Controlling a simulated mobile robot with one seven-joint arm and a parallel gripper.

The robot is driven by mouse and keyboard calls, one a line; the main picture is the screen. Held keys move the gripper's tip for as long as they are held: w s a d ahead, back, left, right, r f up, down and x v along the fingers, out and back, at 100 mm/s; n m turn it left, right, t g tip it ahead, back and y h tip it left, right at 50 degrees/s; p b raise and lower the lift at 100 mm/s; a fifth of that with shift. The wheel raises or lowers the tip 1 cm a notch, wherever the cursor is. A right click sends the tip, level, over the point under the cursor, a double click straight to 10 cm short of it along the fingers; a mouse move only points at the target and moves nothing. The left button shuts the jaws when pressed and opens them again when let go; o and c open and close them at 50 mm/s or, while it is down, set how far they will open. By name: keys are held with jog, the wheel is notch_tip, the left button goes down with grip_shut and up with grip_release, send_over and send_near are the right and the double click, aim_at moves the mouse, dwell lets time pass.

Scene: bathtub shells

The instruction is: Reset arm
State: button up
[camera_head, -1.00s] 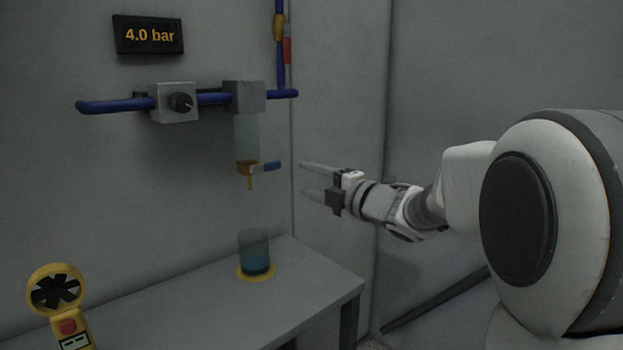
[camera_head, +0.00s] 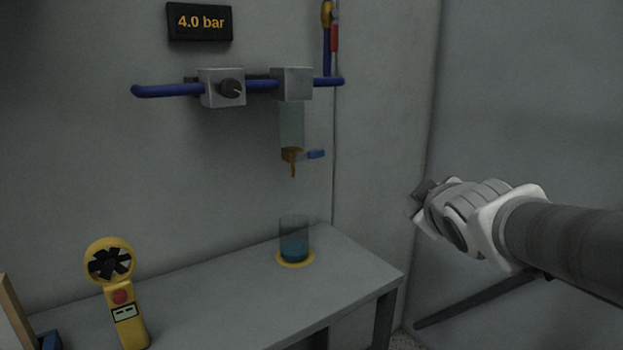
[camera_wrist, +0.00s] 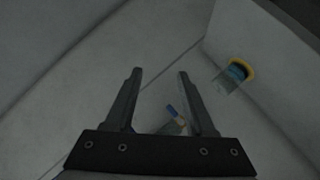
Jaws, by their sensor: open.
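My gripper (camera_wrist: 158,74) is open, with two separate fingers and nothing between the tips in the wrist view. In the head view my arm reaches in from the right, and the gripper end (camera_head: 422,192) is mostly hidden behind the wrist, to the right of the drain valve and in the air. A glass (camera_head: 294,238) with blue liquid stands upright on a yellow ring (camera_head: 295,264) on the table. The glass also shows in the wrist view (camera_wrist: 227,82). Below the clear filter bowl (camera_head: 291,125) is an orange drain valve with a blue lever (camera_head: 316,154).
A grey table (camera_head: 230,295) runs along the wall. A yellow anemometer (camera_head: 122,300) stands at its left. A regulator with a black knob (camera_head: 229,89) sits on the blue pipe (camera_head: 168,90). A display (camera_head: 199,22) reads 4.0 bar. A dark bar (camera_head: 480,300) crosses the right wall low down.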

jog(key=s+a+f+m+g, duration=0.2)
jog(key=s+f+m+g, duration=0.15)
jog(key=s, duration=0.45)
jog(key=s+a+f+m+g+y, duration=0.1)
jog(key=s+f+m+g, duration=0.1)
jog(key=s+f, duration=0.4)
jog(key=s+a+f+m+g, duration=0.2)
jog(key=s+f+m+g, duration=0.1)
jog(key=s, duration=0.6)
notch_tip(320, 180, up, 23)
jog(key=p, duration=2.3)
